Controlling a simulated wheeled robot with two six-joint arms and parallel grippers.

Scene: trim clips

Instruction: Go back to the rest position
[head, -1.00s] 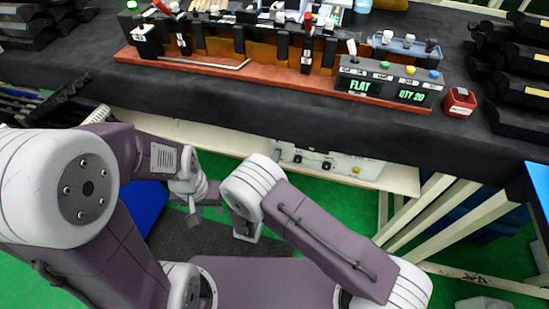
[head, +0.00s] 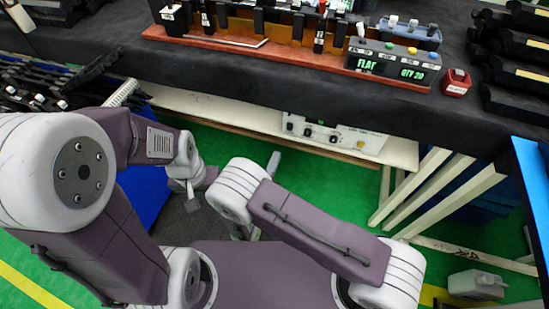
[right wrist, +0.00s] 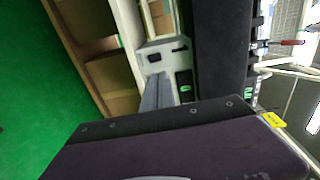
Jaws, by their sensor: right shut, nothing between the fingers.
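My right gripper (head: 273,163) shows in the head view just beyond its white wrist joint, over the floor in front of the bench. In the right wrist view its grey fingers (right wrist: 157,93) are together with nothing between them. My left gripper (head: 191,192) hangs at the end of the left arm, small and partly hidden, so its jaws cannot be made out. Both arms are folded in close above my base. Neither gripper touches the workbench (head: 290,98).
On the bench are a red-based clip fixture (head: 215,43), a display box (head: 393,62) reading FLAT and QTY 20, and a small red box (head: 455,82). Black trays (head: 515,75) stand at right. An instrument panel (head: 335,134) sits on the lower shelf. Green floor lies between.

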